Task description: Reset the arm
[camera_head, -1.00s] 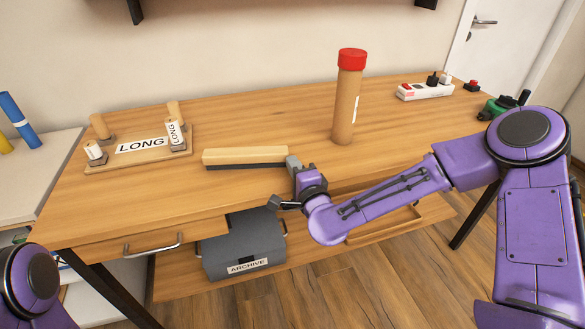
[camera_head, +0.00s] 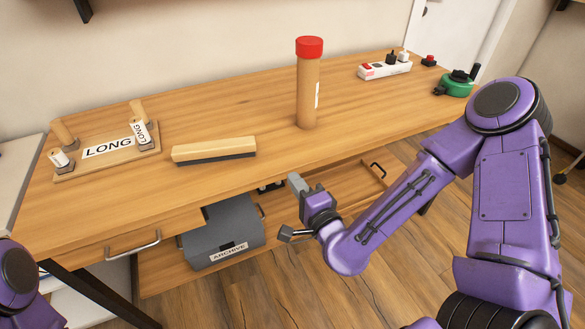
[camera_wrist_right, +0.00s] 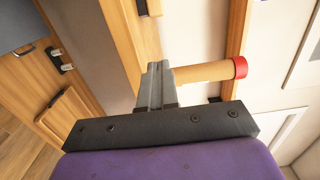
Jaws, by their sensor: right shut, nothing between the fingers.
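My right arm comes in from the right in the head view. Its gripper (camera_head: 297,186) is shut and empty, in front of the desk's front edge and apart from everything on the desk. In the right wrist view the closed fingers (camera_wrist_right: 158,85) show with nothing between them. My left arm shows only as a purple joint at the lower left edge of the head view; its gripper is out of the picture.
On the desk (camera_head: 225,105) stand a wooden eraser block (camera_head: 214,150), a cardboard tube (camera_head: 308,95) with a red cap, a holder (camera_head: 108,150) marked LONG, a power strip (camera_head: 384,69) and a green device (camera_head: 454,84). A grey ARCHIVE box (camera_head: 222,232) sits on the lower shelf.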

